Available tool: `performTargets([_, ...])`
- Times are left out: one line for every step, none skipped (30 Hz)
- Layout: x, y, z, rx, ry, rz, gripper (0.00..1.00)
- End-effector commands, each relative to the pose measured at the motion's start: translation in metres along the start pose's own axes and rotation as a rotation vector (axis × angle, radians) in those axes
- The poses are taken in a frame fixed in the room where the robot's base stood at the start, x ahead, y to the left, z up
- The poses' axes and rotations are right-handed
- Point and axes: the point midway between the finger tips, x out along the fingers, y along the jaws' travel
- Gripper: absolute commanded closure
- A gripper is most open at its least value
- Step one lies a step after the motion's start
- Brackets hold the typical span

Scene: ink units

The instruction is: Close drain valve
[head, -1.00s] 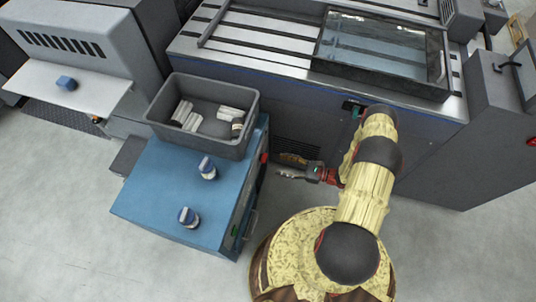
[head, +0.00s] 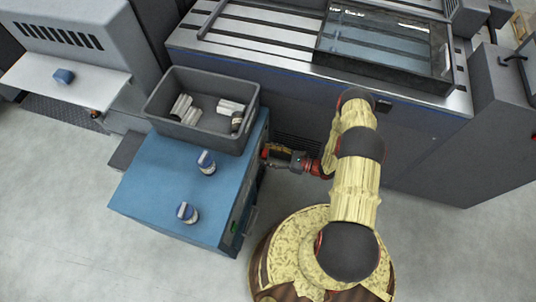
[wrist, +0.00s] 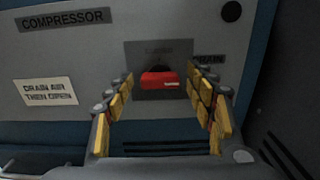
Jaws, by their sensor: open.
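The red drain valve handle (wrist: 160,80) sits on a dark square plate on the grey compressor panel, beside a label reading DRAIN. It lies roughly level in the wrist view. My gripper (wrist: 164,98) is open, with its yellow-padded fingers to the left and right of the handle. Whether the pads touch it I cannot tell. In the head view my gripper (head: 284,158) is at the right side of the blue compressor cabinet (head: 150,185), close to the red handle (head: 265,152).
A large grey machine (head: 300,75) stands behind my arm. A sign (wrist: 46,92) reads DRAIN AIR THEN OPEN. A round black knob (wrist: 231,11) is above the handle.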

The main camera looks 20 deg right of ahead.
Motion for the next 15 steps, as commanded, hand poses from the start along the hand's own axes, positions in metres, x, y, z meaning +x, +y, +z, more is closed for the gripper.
performTargets([-0.0001, -0.0001, 0.0001, 0.0, 0.0, 0.0, 0.45])
performTargets([-0.0001, -0.0001, 0.0, 0.0, 0.0, 0.0, 0.46])
performTargets([-0.0001, 0.0, 0.0, 0.0, 0.0, 0.0, 0.48])
performTargets([-0.0001, -0.0001, 0.0, 0.0, 0.0, 0.0, 0.5])
performTargets([-0.0001, 0.0, 0.0, 0.0, 0.0, 0.0, 0.51])
performTargets([-0.0002, 0.0, 0.0, 0.0, 0.0, 0.0, 0.54])
performTargets([-0.0002, 0.0, -0.0001, 0.0, 0.0, 0.0, 0.55])
performTargets([-0.0002, 0.0, -0.0001, 0.0, 0.0, 0.0, 0.57])
performTargets([-0.0002, 0.0, -0.0001, 0.0, 0.0, 0.0, 0.59])
performTargets([-0.0002, 0.0, -0.0001, 0.0, 0.0, 0.0, 0.61])
performTargets([-0.0002, 0.0, -0.0001, 0.0, 0.0, 0.0, 0.63])
performTargets([-0.0002, 0.0, -0.0001, 0.0, 0.0, 0.0, 0.65])
performTargets([-0.0002, 0.0, -0.0001, 0.0, 0.0, 0.0, 0.67])
performTargets([-0.0002, 0.0, -0.0001, 0.0, 0.0, 0.0, 0.68])
performTargets([-0.0002, 0.0001, -0.0002, 0.0, 0.0, 0.001, 0.71])
